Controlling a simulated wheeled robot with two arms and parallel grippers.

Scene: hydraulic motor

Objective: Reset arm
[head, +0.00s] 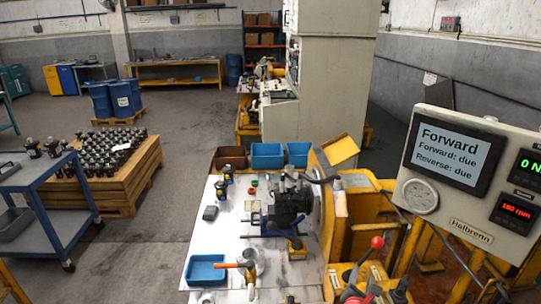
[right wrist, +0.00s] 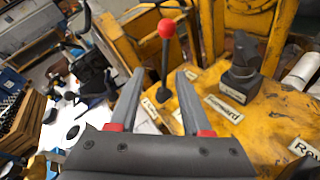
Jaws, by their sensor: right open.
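My right gripper (head: 362,287) is at the bottom of the head view, by the yellow control box. In the right wrist view its two grey fingers (right wrist: 158,88) are apart with nothing gripped between them. A lever with a red knob (head: 377,242) rises from the yellow box; in the right wrist view the knob (right wrist: 167,28) stands beyond the fingertips, its stem seen between them. A dark lever (right wrist: 243,60) stands to its right, by a "Forward" label (right wrist: 223,108). My left gripper is not in view.
A screen (head: 449,150) reads "Forward", "Forward: due", "Reverse: due". A dark motor (head: 290,205) sits on the bench beside the yellow machine frame (head: 343,225). A blue tray (head: 206,270) and an orange-handled hammer (head: 230,265) are at the bench front.

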